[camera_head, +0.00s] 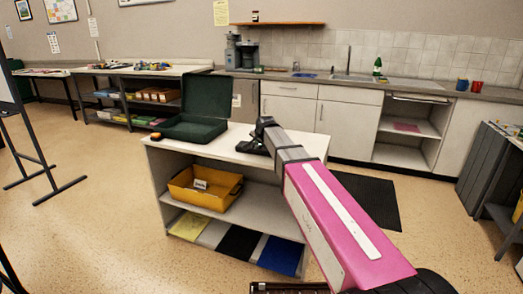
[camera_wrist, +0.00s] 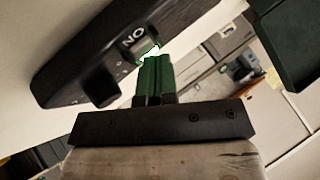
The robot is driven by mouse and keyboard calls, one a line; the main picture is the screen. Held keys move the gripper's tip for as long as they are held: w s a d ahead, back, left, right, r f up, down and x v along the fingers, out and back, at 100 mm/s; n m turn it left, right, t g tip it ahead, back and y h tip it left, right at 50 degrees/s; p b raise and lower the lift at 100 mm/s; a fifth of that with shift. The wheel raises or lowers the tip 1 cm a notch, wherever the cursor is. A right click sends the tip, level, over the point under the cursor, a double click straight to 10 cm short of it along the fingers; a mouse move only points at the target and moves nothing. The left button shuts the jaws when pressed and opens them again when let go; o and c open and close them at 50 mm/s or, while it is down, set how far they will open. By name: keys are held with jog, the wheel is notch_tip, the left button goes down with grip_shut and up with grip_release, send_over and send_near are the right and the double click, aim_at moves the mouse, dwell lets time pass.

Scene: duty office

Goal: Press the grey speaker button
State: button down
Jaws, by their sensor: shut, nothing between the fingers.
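A dark device (camera_wrist: 75,65) fills the upper left of the wrist view, with pale letters on its face and a raised dark block on its near side. In the head view, a small black device (camera_head: 251,146) sits on the white cabinet top (camera_head: 222,147), partly behind my arm. My gripper (camera_wrist: 154,62) is shut and empty, its green fingers pointing at the device's edge. A bright white-green patch shows right at the fingertips, beside the letters. I cannot tell whether they touch the device. I cannot make out a grey button.
An open dark green case (camera_head: 190,128) stands on the cabinet top, left of my arm. A yellow bin (camera_head: 205,190) sits on the shelf below. A counter with a sink (camera_head: 350,78) runs along the back wall.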

aim_at(259, 146)
dwell(0.3)
jog(key=shift+r, duration=0.65)
notch_tip(259, 146, up, 6)
dwell(0.7)
dwell(1.3)
